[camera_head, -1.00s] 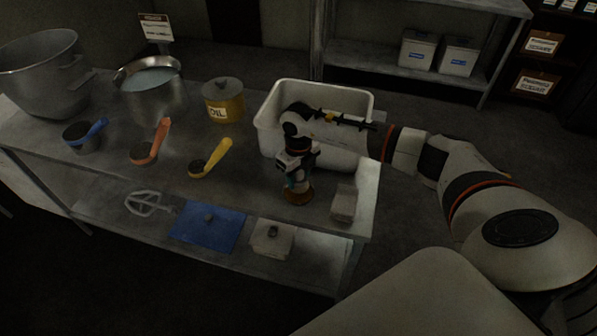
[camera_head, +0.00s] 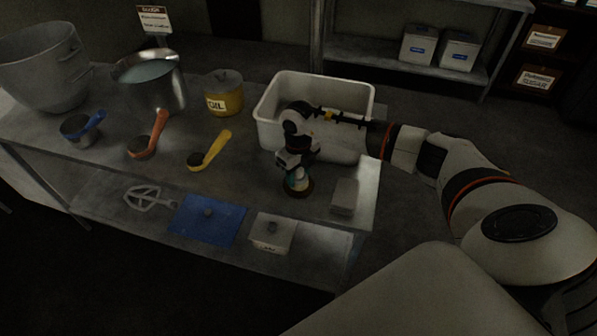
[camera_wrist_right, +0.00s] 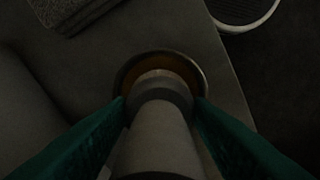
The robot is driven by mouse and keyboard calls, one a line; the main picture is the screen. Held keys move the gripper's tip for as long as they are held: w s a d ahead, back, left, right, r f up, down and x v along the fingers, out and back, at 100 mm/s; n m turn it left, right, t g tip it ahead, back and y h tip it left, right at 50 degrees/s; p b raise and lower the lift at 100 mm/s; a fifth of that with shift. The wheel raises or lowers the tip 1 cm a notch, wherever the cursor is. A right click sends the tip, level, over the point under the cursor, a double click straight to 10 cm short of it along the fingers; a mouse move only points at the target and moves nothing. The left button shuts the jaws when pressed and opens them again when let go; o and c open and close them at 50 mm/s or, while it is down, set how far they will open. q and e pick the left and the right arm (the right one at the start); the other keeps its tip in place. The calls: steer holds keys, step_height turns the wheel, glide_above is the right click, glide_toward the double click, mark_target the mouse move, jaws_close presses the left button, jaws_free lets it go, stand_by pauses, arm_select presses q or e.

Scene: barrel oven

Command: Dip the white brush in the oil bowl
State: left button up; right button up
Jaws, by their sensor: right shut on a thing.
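My right gripper (camera_head: 298,176) is shut on the white brush (camera_head: 300,181) near the right end of the metal table. It points down over the small dark-rimmed oil bowl (camera_head: 292,190). In the right wrist view, the brush's pale handle (camera_wrist_right: 160,130) stands between the teal fingers (camera_wrist_right: 160,112) and runs down into the ring of the bowl (camera_wrist_right: 131,77), where amber shows around the brush. The bristles are hidden, so I cannot see how deep they reach. My left gripper is not in view.
A white bin (camera_head: 266,136) stands behind my right gripper, and a grey block (camera_head: 344,196) lies to its right by the table edge. An OIL pot (camera_head: 224,97) and yellow (camera_head: 211,152), orange (camera_head: 148,140) and blue (camera_head: 82,128) scoops stand to the left.

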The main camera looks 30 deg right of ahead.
steer(key=shift+f+b, duration=0.5)
steer(key=shift+f, duration=0.05)
stand_by(1.4)
steer(key=shift+r, duration=0.15)
steer(key=shift+r+p, duration=2.45)
steer(key=shift+r, duration=1)
